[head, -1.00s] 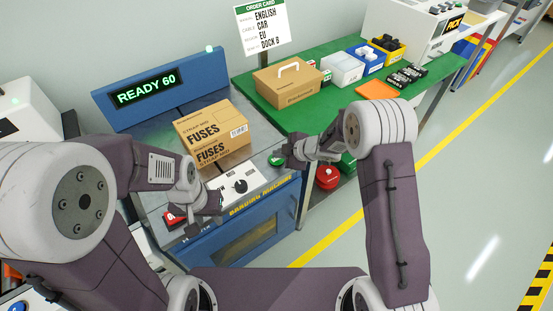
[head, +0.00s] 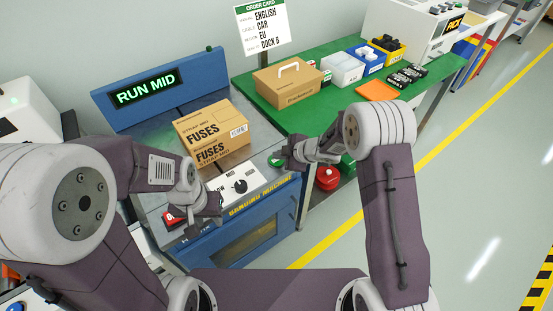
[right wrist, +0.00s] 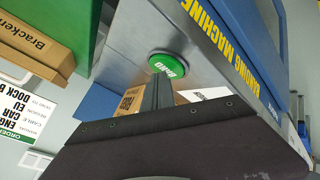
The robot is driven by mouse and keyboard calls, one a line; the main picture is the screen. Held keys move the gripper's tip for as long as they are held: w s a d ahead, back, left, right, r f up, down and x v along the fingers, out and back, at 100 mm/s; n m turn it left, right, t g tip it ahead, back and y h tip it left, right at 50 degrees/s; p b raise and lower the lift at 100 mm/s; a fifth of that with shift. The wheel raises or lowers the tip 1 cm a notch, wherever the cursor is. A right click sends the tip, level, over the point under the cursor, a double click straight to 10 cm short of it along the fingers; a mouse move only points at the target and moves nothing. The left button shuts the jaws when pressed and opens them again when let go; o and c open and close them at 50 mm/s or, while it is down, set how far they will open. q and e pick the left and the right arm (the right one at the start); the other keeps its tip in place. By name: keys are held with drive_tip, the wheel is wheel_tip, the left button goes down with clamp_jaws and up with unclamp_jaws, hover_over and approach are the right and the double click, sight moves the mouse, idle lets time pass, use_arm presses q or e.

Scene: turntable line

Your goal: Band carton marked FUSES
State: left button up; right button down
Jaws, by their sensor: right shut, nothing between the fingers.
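The FUSES carton (head: 212,138), brown cardboard with a smaller line that seems to read STRAP MID, sits on the steel top of the blue banding machine (head: 235,245). The machine's display (head: 146,92) reads RUN MID. A green button (right wrist: 168,64) marked BAND is on the panel's right end. My right gripper (right wrist: 160,82) is shut and empty, its tips at the button's edge; I cannot tell if they touch. It also shows in the head view (head: 284,160). My left gripper (head: 213,212) is over the panel's left part; its fingers are unclear.
A black knob (head: 240,186) is mid-panel, and a red button (head: 174,217) is beside my left gripper. The green table (head: 330,105) holds a handled carton (head: 288,82), bins and an orange pad (head: 377,90). An order card (head: 262,28) stands behind. Floor to the right is clear.

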sight(279, 161)
idle(0.4)
drive_tip(key=shift+r+p, duration=0.85)
drive_tip(key=shift+p, duration=0.15)
wheel_tip(279, 161, up, 5)
drive_tip(key=p, duration=0.5)
idle(1.0)
